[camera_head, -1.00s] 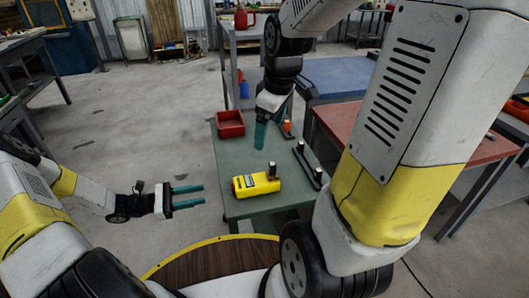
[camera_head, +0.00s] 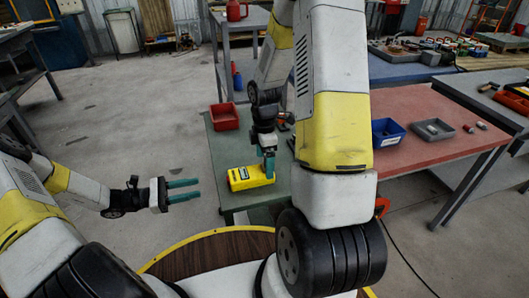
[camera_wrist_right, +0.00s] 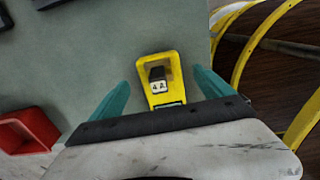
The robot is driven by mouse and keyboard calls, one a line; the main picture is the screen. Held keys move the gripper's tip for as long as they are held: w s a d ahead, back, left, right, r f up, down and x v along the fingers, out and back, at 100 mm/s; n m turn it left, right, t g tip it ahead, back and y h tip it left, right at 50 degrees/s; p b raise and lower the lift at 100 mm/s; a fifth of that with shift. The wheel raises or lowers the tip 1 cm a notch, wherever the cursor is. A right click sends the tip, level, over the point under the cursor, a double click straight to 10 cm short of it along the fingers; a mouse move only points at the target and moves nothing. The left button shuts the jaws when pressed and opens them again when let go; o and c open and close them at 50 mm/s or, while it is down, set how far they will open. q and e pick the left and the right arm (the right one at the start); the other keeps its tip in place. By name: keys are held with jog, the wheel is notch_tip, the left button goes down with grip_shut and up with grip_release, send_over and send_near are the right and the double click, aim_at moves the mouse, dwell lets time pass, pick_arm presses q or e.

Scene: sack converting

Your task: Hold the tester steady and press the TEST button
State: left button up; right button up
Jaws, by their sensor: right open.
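The yellow tester (camera_head: 246,178) lies on the green-topped table in the head view. In the right wrist view the tester (camera_wrist_right: 176,62) has a dark block (camera_wrist_right: 157,73) with a white label reading "4 A" at its end. My right gripper (camera_head: 268,172) is over the tester's right end, pointing down. In the wrist view its open fingers (camera_wrist_right: 160,78) stand either side of the tester, with gaps visible. The TEST button cannot be made out. My left gripper (camera_head: 185,191) is open and empty, left of the table, apart from the tester.
A red bin (camera_head: 224,117) stands at the table's far left; it also shows in the right wrist view (camera_wrist_right: 14,138). The green table (camera_head: 222,150) is bare around the tester's left. A red-topped table (camera_head: 425,150) with a blue bin (camera_head: 387,133) stands to the right.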

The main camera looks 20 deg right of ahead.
aim_at(264, 166)
jog(key=shift+f, duration=1.85)
jog(key=c, duration=1.7)
pick_arm(q)
jog(key=shift+c, duration=0.8)
pick_arm(e)
jog(key=shift+c, duration=0.6)
pick_arm(q)
grip_shut()
